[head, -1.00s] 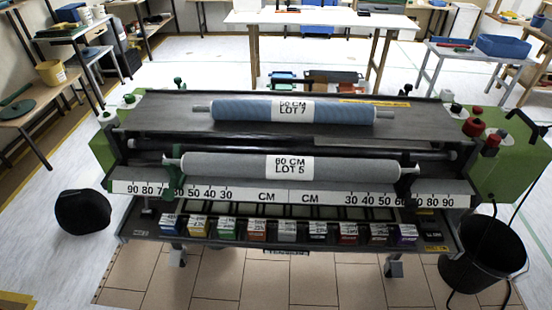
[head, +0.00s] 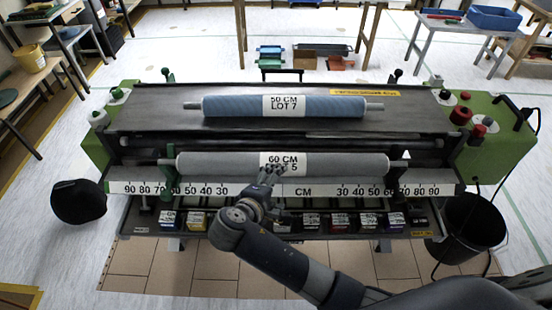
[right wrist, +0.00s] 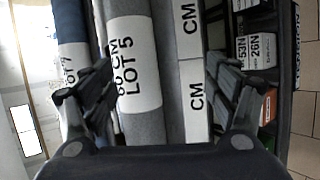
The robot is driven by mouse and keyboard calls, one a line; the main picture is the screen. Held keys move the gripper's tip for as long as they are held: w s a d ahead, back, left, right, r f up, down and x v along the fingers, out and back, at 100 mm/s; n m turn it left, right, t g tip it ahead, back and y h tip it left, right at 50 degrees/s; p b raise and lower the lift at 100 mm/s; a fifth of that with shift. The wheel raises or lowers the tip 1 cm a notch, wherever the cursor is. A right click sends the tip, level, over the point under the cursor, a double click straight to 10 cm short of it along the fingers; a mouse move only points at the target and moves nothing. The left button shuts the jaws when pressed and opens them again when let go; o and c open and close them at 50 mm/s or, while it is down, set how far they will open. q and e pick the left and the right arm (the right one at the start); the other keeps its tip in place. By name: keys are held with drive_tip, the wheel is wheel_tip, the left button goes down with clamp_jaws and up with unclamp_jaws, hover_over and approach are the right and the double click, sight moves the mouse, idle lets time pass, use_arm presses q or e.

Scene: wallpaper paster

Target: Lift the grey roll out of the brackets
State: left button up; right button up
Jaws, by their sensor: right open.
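The grey roll (head: 220,164) with a white "60 CM LOT 5" label lies across the front of the machine, its ends at the brackets (head: 171,182) by the ruler. My right gripper (head: 268,174) is open just in front of the roll's label and covers part of it. In the right wrist view the grey roll (right wrist: 148,128) runs between the open fingers (right wrist: 160,85), nearer the left finger, with the ruler strip beside it. I cannot see any grip on the roll. My left gripper is not in view.
A blue roll (head: 235,107) labelled "50 CM LOT 7" lies on the machine's top (head: 150,105) behind the grey roll. Small coloured boxes (head: 342,222) stand in a row along the front shelf. A black bucket (head: 470,225) stands at the right.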

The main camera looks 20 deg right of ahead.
sight(287, 164)
drive_tip(key=shift+t+h, duration=0.4)
drive_tip(key=shift+w+d+f+p, duration=0.35)
drive_tip(key=shift+w+d, duration=0.6)
drive_tip(key=shift+w, duration=0.45)
drive_tip(key=shift+w+d+f+p, duration=0.3)
drive_tip(key=shift+w+d+p, duration=0.2)
drive_tip(key=shift+w+d, duration=0.7)
drive_tip(key=shift+w+d+f+p, duration=0.35)
drive_tip(key=shift+w+d, duration=0.4)
drive_tip(key=shift+w, duration=0.8)
clamp_jaws()
drive_tip(key=shift+w+r, duration=0.1)
drive_tip(key=shift+r, duration=0.15)
